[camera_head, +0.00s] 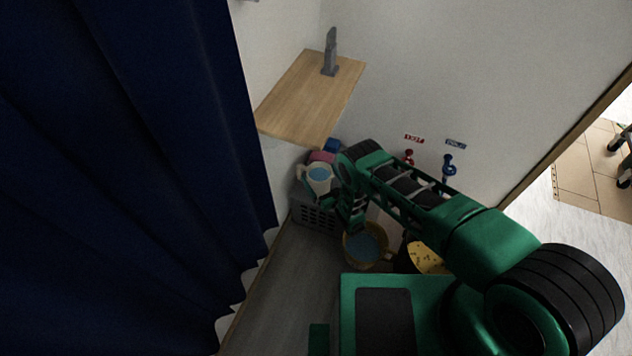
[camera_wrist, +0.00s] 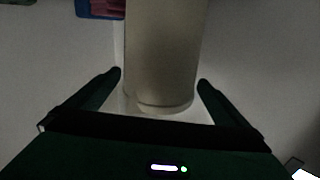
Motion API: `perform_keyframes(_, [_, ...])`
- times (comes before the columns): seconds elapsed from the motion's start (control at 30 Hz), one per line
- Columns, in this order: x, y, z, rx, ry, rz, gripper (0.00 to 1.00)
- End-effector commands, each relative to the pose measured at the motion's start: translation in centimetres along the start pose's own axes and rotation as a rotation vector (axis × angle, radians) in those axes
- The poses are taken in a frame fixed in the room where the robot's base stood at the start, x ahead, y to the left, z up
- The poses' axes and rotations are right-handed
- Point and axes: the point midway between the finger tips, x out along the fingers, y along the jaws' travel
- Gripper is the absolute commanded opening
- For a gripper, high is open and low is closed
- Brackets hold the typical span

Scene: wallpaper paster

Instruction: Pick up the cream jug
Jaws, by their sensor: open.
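The cream jug (camera_head: 318,186) stands upright at the grey basket, with a blue surface showing inside its rim. In the wrist view the jug's pale, rounded side (camera_wrist: 165,60) rises between my two fingers. My gripper (camera_wrist: 160,82) is open, with one finger on each side of the jug. A dark gap shows between each fingertip and the jug's wall, and I cannot tell whether either finger touches it. In the head view my forearm hides part of the gripper and the area to the right of the jug.
The grey basket (camera_head: 314,217) also holds pink and blue items (camera_head: 332,146). A wooden shelf (camera_head: 310,95) hangs above and behind. A yellow bucket (camera_head: 351,250) and a spotted yellow item (camera_head: 426,259) stand below my arm. A dark blue curtain (camera_head: 120,170) fills the left.

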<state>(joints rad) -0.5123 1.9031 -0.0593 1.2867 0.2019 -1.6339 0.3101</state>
Motion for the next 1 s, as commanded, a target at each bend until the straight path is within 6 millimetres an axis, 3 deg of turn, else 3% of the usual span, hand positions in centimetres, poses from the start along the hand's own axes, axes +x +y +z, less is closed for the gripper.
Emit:
perform_keyframes(0.2, [2.0,0.0,0.0,0.001,0.000,0.000,1.00])
perform_keyframes(0.43, [2.1,0.0,0.0,0.001,-0.001,0.001,1.00])
perform_keyframes(0.8, [2.2,0.1,-0.1,0.001,0.002,0.000,0.17])
perform_keyframes(1.0, [2.2,0.1,-0.1,0.001,0.002,0.001,0.17])
